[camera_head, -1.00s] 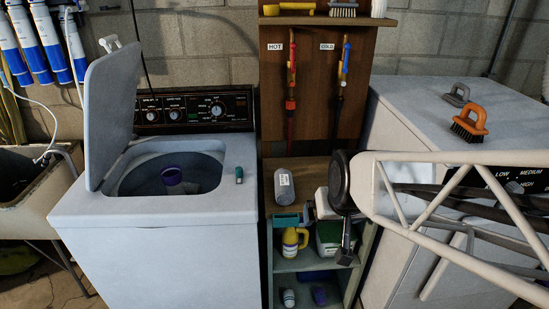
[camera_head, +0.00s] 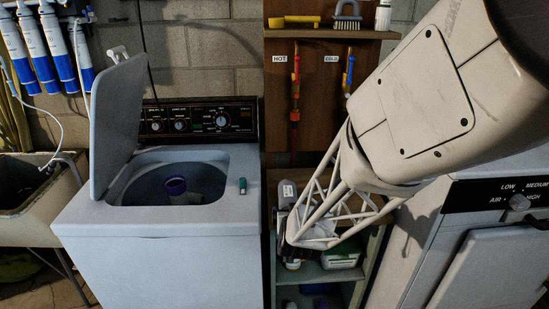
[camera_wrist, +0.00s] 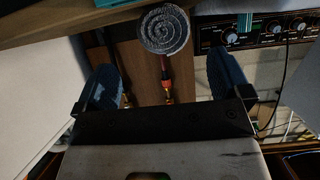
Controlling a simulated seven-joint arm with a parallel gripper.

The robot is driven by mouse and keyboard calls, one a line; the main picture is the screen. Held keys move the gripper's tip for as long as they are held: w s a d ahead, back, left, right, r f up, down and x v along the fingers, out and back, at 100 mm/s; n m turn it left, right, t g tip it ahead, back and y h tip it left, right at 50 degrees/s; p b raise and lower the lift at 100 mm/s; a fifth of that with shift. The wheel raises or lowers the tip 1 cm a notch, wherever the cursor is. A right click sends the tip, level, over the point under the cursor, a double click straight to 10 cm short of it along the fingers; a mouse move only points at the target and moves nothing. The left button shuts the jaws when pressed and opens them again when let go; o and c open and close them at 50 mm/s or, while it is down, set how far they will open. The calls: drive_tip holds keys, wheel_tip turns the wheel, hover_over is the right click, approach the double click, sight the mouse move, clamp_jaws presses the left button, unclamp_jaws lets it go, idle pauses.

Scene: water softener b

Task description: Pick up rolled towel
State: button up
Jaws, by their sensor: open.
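The rolled towel (camera_head: 286,192) is a grey roll with a pale label, lying on the wooden shelf between the two machines. In the head view my arm partly hides it. In the wrist view its spiral end (camera_wrist: 165,29) faces the camera, beyond and roughly between the fingers. My gripper (camera_wrist: 163,76) is open, with two blue-padded fingers spread wide and nothing between them. The gripper is in front of the towel and apart from it. In the head view my arm covers much of the gripper area.
The washer (camera_head: 165,250) stands left with its lid (camera_head: 118,125) raised. A purple-rimmed cup (camera_head: 176,188) is in its opening, and a small green item (camera_head: 243,186) lies on top. The dryer (camera_head: 440,235) is right. A white-green box (camera_head: 342,256) sits on a lower shelf.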

sight(288, 197)
drive_tip(key=shift+w+a+f, duration=0.1)
drive_tip(key=shift+w+f, duration=0.15)
drive_tip(key=shift+f, duration=0.1)
drive_tip(key=shift+x, duration=1.3)
drive_tip(key=shift+x, duration=2.6)
drive_tip(key=shift+a+r, duration=0.1)
drive_tip(key=c, duration=1.1)
drive_tip(key=shift+o, duration=0.2)
drive_tip(key=shift+r, duration=0.1)
